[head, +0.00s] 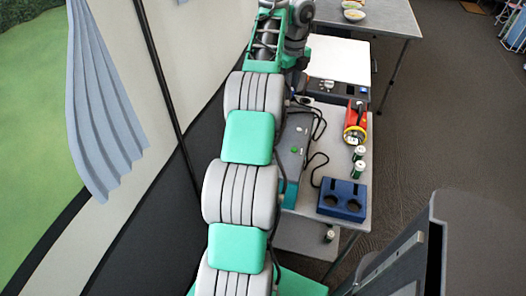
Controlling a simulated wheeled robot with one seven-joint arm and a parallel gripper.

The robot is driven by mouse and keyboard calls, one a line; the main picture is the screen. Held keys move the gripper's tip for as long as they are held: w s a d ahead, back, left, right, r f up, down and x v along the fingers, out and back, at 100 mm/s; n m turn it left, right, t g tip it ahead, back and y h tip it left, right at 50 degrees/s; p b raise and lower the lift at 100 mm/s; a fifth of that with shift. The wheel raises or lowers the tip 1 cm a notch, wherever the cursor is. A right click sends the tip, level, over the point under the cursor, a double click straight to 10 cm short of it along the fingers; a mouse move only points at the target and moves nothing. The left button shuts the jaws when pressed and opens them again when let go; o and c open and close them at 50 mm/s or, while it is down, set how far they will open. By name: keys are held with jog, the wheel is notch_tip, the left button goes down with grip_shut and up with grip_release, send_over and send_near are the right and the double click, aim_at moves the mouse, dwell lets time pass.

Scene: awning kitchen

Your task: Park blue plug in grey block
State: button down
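My arm runs up the picture, and its dark wrist end reaches down over the table's left rear part. My gripper (299,92) is small and partly hidden there; I cannot make out its fingers or whether it holds anything. A black cable curls over the table near the gripper and along a long grey unit (292,150) with a green button.
A red and yellow lantern (355,122) and two small cans (358,161) stand at the right edge. A curtain and wall are close on the left.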

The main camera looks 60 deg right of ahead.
jog(key=c, duration=0.9)
grip_release()
notch_tip(320, 180, up, 7)
jog(key=p, duration=0.7)
dwell(0.3)
